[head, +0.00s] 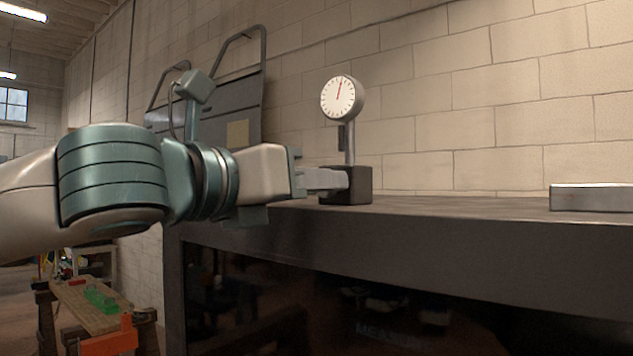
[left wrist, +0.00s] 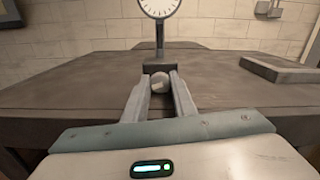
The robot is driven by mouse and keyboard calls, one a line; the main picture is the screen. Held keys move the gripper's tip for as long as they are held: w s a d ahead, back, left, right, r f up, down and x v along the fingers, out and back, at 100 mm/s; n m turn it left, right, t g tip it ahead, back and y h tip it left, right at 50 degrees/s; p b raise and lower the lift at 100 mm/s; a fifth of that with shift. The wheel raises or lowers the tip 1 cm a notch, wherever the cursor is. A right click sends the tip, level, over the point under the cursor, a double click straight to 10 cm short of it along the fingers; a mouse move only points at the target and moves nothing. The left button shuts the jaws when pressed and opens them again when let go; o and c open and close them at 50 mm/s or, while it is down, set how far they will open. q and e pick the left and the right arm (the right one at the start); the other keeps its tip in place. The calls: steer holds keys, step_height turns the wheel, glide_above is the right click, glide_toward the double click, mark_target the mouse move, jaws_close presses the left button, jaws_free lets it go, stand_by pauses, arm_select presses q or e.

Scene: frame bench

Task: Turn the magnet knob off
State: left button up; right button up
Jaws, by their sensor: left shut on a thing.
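In the left wrist view the magnet knob (left wrist: 160,82) is a round grey piece on the near face of the base (left wrist: 160,66). My left gripper (head: 335,180) reaches in from the left at the base. In the wrist view its two fingers (left wrist: 160,90) are shut on the knob, one on each side. The knob is hidden by the fingers in the head view. My right gripper is not in view.
The dark bench top (head: 460,204) is clear between the base and a flat grey block (head: 592,197) at the right. A brick wall (head: 450,110) stands behind. A wooden stand with green and orange items (head: 100,300) is at lower left.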

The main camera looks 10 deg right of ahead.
arm_select(q)
steer(key=shift+n, duration=1.6)
steer(key=o, duration=1)
steer(key=shift+o, duration=0.2)
